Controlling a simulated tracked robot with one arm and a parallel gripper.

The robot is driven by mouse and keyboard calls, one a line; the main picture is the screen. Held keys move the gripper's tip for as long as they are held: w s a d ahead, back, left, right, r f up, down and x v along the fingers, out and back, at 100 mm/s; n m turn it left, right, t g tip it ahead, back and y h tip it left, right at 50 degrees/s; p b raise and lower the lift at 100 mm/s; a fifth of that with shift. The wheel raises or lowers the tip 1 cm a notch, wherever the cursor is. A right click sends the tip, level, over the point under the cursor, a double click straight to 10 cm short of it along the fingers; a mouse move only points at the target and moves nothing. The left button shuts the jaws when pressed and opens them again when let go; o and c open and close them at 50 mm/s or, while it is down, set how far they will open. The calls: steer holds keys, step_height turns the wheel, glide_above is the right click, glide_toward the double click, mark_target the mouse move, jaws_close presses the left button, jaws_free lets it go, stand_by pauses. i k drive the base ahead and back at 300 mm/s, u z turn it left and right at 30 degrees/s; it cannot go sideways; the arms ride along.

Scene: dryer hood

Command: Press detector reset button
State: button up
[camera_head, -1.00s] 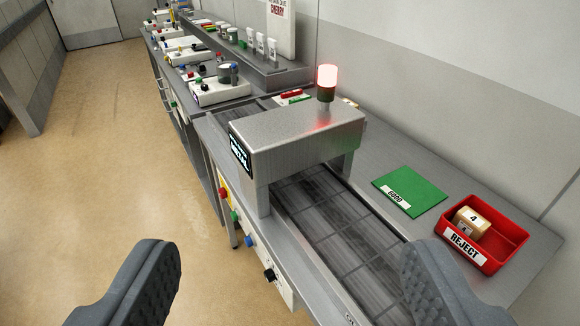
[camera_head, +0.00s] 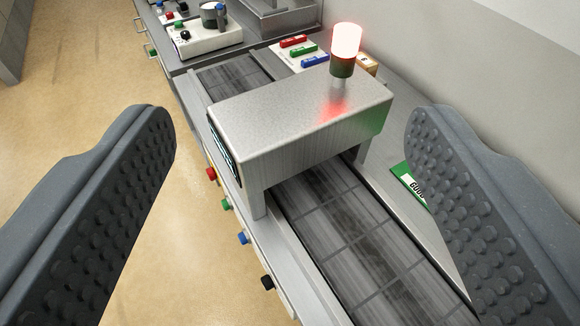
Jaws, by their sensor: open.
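The metal detector (camera_head: 290,115) is a grey box-shaped hood over a conveyor belt (camera_head: 350,235). A lit red lamp (camera_head: 345,42) stands on its top. On the front panel below the hood is a row of controls: a red button on yellow (camera_head: 211,174), a green button (camera_head: 227,204), a blue button (camera_head: 243,238) and a black knob (camera_head: 267,282). No label shows which one is the detector reset. My gripper (camera_head: 291,125) is open and empty, its fingers wide apart at the left and right of the picture. The controls lie between the fingers in view, apart from both.
A green GOOD mat (camera_head: 408,185) is partly hidden behind the right finger. Red, green and blue blocks (camera_head: 307,51) lie behind the hood. A white control box (camera_head: 205,38) stands farther back. The wall is at the right; open floor (camera_head: 90,70) lies at the left.

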mark_target(241, 236)
steer(key=z, duration=0.05)
steer(key=k, duration=1.75)
steer(key=u, duration=0.6)
steer(key=i, duration=1.45)
steer(key=z, duration=0.55)
